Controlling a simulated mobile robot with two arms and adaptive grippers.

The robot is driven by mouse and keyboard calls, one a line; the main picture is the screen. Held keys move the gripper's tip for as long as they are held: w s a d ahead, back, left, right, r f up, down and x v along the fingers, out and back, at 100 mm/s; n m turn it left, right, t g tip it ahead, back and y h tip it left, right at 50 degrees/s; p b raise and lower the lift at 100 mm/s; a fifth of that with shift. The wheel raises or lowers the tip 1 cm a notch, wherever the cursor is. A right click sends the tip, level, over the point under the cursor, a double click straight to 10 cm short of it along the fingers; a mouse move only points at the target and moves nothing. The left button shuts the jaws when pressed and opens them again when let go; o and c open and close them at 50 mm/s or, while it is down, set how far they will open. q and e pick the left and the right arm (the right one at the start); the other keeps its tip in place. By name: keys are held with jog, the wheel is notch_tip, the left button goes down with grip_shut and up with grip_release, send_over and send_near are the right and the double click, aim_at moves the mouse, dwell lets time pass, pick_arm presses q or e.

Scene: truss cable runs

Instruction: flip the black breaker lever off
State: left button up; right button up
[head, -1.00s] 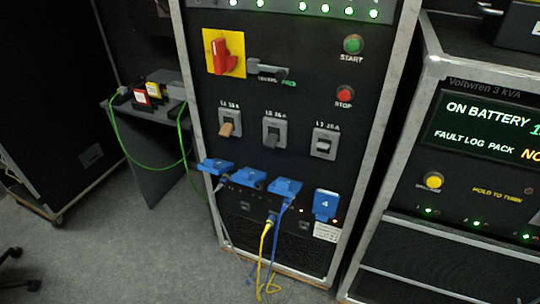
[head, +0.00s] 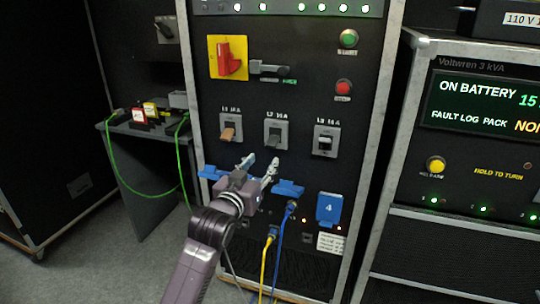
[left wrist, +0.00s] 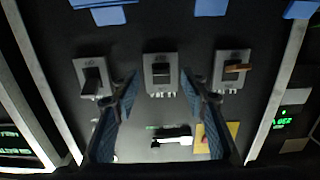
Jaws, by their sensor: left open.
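Three breakers sit in a row on the rack panel. The right one, L3 (head: 326,141), has a black lever with a pale band; its lever (left wrist: 92,80) shows at left in the upside-down left wrist view. The middle breaker L2 (head: 276,134) has a dark grey lever hanging down and also shows in the left wrist view (left wrist: 161,74). The left breaker L1 (head: 230,128) has a tan lever (left wrist: 238,68). My left gripper (head: 259,164) is open and empty below L2. Its fingers (left wrist: 163,105) spread to either side of L2 in the wrist view, apart from the levers. My right gripper is out of view.
Blue socket covers (head: 288,188) project below the breakers, close to my gripper. Blue and yellow cables (head: 267,255) hang beneath. A red rotary switch (head: 230,58) and a handle (head: 268,68) are above. A UPS cabinet (head: 468,150) stands at right.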

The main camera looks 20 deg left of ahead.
aim_at(271, 147)
pick_arm(q)
jog(key=w, duration=0.2)
jog(key=w+r, duration=0.1)
jog(key=w, duration=0.4)
jog(key=shift+w+d+r+b, duration=0.1)
jog(key=shift+w+r+b, duration=0.2)
jog(key=shift+b, duration=0.05)
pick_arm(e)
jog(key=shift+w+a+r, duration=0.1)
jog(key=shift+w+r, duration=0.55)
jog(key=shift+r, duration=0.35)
pick_arm(q)
grip_shut()
jog(key=shift+f+t, duration=0.15)
jog(key=shift+t, duration=0.15)
jog(key=t+b, duration=0.2)
jog(key=b, duration=0.1)
jog(key=shift+w+f, duration=0.15)
jog(key=shift+f, duration=0.15)
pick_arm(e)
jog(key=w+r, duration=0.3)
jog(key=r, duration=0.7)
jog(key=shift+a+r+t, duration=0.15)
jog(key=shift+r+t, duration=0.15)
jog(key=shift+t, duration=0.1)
